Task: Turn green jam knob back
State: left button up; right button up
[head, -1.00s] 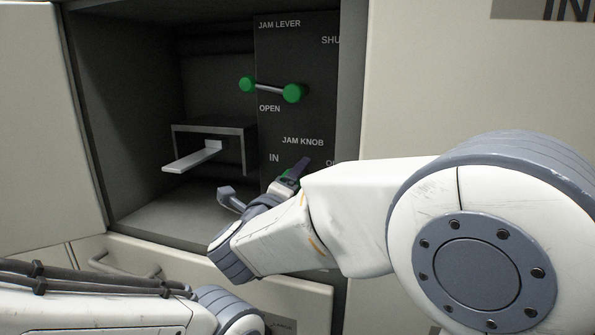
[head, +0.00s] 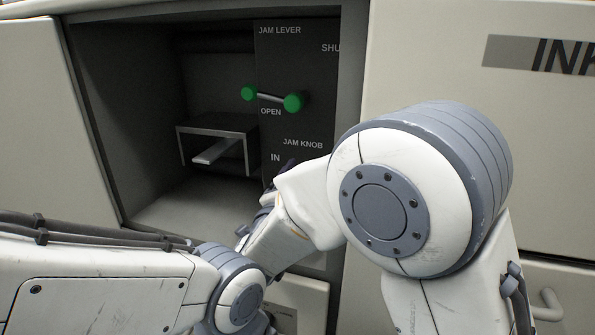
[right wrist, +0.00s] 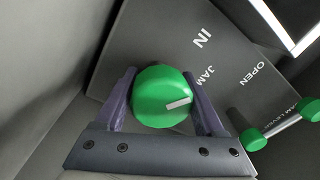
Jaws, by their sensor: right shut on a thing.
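The green jam knob (right wrist: 160,96) fills the middle of the right wrist view, with the white mark on its face pointing right. My right gripper (right wrist: 160,90) is shut on it, one purple finger on each side. In the head view my forearm hides the knob, and only a bit of the purple fingers (head: 285,168) shows beside the IN label. The dark panel (head: 325,125) carries JAM LEVER, OPEN, JAM KNOB and IN labels. My left arm is low at the left and its gripper is out of view.
The green-ended jam lever (head: 270,96) sits above the knob by OPEN. Left of the panel, a grey bracket (head: 215,130) with a pale plate (head: 217,149) stands inside the open bay. Cabinet fronts flank the bay.

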jog(key=shift+n+p, duration=0.35)
jog(key=shift+n, duration=0.25)
jog(key=o, duration=1.3)
jog(key=shift+a, duration=0.1)
jog(key=shift+o, duration=0.2)
jog(key=shift+f, duration=0.1)
